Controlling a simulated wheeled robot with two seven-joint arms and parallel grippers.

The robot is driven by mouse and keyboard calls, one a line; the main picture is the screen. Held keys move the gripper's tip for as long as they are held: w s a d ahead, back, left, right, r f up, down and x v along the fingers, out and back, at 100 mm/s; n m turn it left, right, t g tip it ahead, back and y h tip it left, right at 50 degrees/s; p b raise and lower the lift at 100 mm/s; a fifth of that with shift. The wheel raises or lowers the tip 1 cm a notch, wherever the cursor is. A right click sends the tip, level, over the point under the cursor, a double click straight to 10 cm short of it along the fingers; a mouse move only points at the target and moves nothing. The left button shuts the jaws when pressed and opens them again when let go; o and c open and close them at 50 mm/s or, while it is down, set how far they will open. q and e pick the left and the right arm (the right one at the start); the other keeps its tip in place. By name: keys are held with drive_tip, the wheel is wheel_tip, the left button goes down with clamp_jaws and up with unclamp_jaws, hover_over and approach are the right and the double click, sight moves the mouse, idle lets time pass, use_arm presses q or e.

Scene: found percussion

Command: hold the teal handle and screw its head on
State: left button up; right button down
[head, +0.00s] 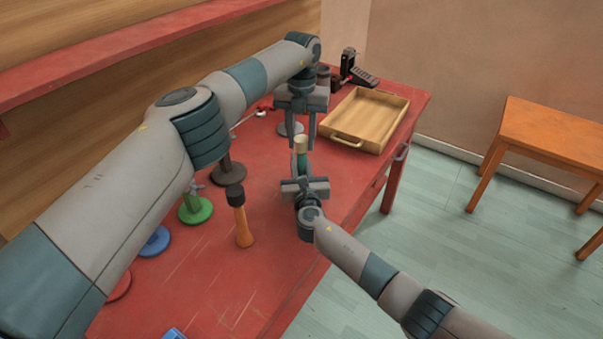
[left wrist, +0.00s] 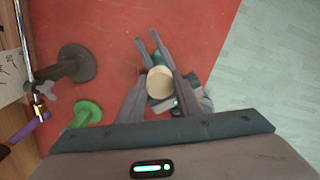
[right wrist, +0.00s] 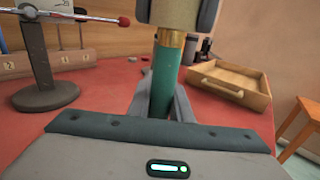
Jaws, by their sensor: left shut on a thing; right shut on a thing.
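The teal handle (right wrist: 165,75) stands upright in the right wrist view, with a brass collar (right wrist: 172,38) at its top. My right gripper (head: 303,182) is shut around the handle's lower part. The cream, cylinder-shaped head (head: 301,143) is directly above the collar, in line with the handle. My left gripper (head: 302,134) comes from above and is shut on the head, which shows end-on between its fingers in the left wrist view (left wrist: 160,80). The head's lower end meets the collar in the right wrist view; how far it is threaded on is hidden.
A wooden tray (head: 343,137) is at the table's back right, beside a black device (head: 354,72). A dark-headed mallet with an orange handle (head: 242,220) stands nearer. Green (head: 196,209), blue (head: 156,241) and dark (head: 228,173) round bases line the left. Red tabletop (head: 275,245) is bare in front.

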use_arm(q)
drive_tip(key=o, duration=1.2)
drive_tip(key=shift+o, duration=0.2)
drive_tip(key=shift+r, duration=0.15)
wheel_tip(320, 180, up, 12)
use_arm(e)
drive_tip(key=c, duration=1.5)
unclamp_jaws()
drive_tip(key=shift+c, duration=0.2)
drive_tip(key=shift+s, duration=0.1)
drive_tip(key=s, duration=0.5)
drive_tip(key=s+d, duration=0.1)
drive_tip(key=s, duration=0.4)
drive_tip(key=s+d, duration=0.1)
drive_tip(key=s, duration=0.4)
drive_tip(key=shift+s+f, duration=0.1)
drive_tip(key=shift+s, duration=0.15)
use_arm(q)
drive_tip(key=shift+f, duration=0.45)
use_arm(e)
drive_tip(key=shift+s, duration=0.8)
